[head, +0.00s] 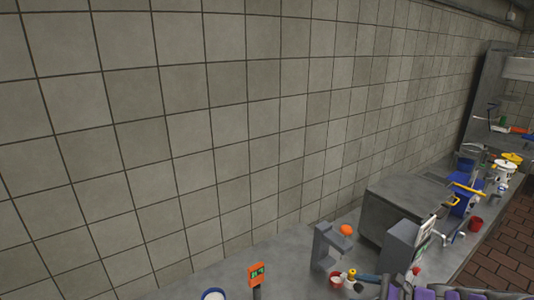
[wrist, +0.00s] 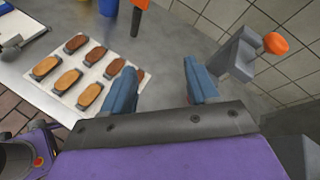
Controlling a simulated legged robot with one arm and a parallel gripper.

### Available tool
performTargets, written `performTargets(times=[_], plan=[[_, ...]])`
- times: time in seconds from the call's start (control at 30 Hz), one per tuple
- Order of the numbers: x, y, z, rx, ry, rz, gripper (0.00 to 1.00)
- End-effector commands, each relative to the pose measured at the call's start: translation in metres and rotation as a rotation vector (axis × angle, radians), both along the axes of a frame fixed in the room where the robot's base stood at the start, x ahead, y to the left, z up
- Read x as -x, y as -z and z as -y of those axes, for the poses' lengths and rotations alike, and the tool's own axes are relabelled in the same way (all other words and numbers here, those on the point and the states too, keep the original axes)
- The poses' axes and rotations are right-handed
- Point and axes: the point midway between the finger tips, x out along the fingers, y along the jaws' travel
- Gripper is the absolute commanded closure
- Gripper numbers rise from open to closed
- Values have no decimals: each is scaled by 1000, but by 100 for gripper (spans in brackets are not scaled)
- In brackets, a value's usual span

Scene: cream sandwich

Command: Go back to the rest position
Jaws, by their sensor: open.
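My gripper (wrist: 161,68) shows in the wrist view with its two blue fingers spread apart. It is open and nothing is between the fingers. Several brown, elongated pastry pieces (wrist: 68,80) lie in dark holders on a white sheet (wrist: 100,66) to the left of the fingers. Both fingers appear apart from them. In the head view, only purple and grey parts of my own body show at the bottom edge; the fingers cannot be made out there.
A grey stand with an orange knob (wrist: 276,43) is right of my gripper; its knob also shows in the head view (head: 346,230). An orange display device (head: 256,274) stands on the counter. A tiled wall (head: 200,120) runs behind. Grey counter between the fingers is clear.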

Motion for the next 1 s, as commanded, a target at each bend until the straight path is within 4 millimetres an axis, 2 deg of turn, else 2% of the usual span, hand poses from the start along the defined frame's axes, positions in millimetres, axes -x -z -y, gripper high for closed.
performTargets(times=[0.03, 0.2, 0.37, 0.5, 0.73, 0.87, 1.0], plan=[[4, -14, -22, 38, -76, 24, 41], [31, -43, -85, 161, -318, 88, 41], [67, -63, -130, 283, -536, 141, 41], [104, -73, -161, 393, -718, 176, 41], [168, -80, -187, 579, -990, 214, 41], [204, -81, -190, 686, -1129, 222, 41], [240, -81, -184, 804, -1263, 223, 41]])
